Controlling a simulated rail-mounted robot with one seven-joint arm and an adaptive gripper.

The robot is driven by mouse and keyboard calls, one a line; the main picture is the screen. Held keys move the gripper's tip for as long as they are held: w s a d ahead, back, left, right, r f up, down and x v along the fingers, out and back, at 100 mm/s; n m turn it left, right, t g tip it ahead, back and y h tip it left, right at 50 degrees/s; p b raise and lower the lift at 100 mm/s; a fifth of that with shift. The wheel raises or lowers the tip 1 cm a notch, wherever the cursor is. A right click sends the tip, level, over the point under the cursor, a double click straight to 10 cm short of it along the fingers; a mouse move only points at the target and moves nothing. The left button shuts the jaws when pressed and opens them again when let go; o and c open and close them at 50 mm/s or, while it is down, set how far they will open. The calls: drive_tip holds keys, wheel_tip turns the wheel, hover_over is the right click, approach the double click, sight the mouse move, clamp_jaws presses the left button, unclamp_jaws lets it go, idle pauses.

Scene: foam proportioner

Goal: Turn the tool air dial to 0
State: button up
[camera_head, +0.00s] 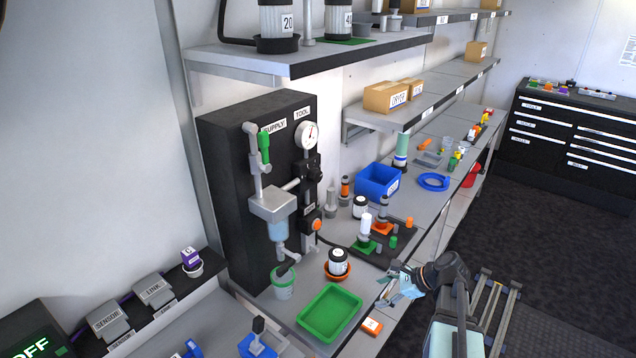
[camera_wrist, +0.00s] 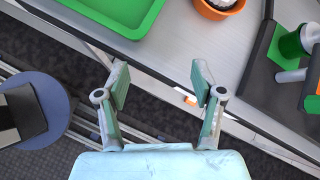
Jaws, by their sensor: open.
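The black air panel (camera_head: 228,165) stands on the bench in the head view, with a "SUPPLY" label and a "TOOL" label. Under the "TOOL" label is a round white gauge (camera_head: 307,135) with a needle; its numbers are too small to read. A black knob-like part (camera_head: 311,168) sits just below the gauge. My gripper (camera_head: 392,285) is well below and to the right of the panel, near the bench's front edge. In the wrist view my gripper (camera_wrist: 158,88) is open and empty, its fingers spread over the bench edge. The dial is not in the wrist view.
A green tray (camera_head: 330,312) and an orange bowl with a black-capped jar (camera_head: 338,265) stand between my gripper and the panel. A clear bowl with a pipe (camera_head: 277,228) projects from the panel. A shelf (camera_head: 310,60) overhangs it. A blue bin (camera_head: 377,181) stands farther back.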

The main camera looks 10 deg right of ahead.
drive_tip(key=w+a+r+m+t+y, duration=0.1)
drive_tip(key=w+r+m+t, duration=0.15)
drive_tip(key=r, duration=0.45)
drive_tip(key=w+a+r+m+t+y, duration=0.1)
drive_tip(key=w+r+m+t, duration=0.15)
drive_tip(key=r, duration=0.45)
drive_tip(key=m+t+y, duration=0.2)
drive_tip(key=m+t, duration=0.2)
approach(319, 178)
drive_tip(key=p+x, duration=0.2)
drive_tip(key=x, duration=0.2)
drive_tip(key=p+x, duration=0.2)
drive_tip(key=x, duration=0.2)
drive_tip(key=shift+w+a+r, duration=0.2)
drive_tip(key=shift+r, duration=0.05)
drive_tip(key=shift+w+a+f, duration=0.1)
drive_tip(key=shift+w+a, duration=0.3)
drive_tip(key=shift+c, duration=0.4)
drive_tip(key=c, duration=1.1)
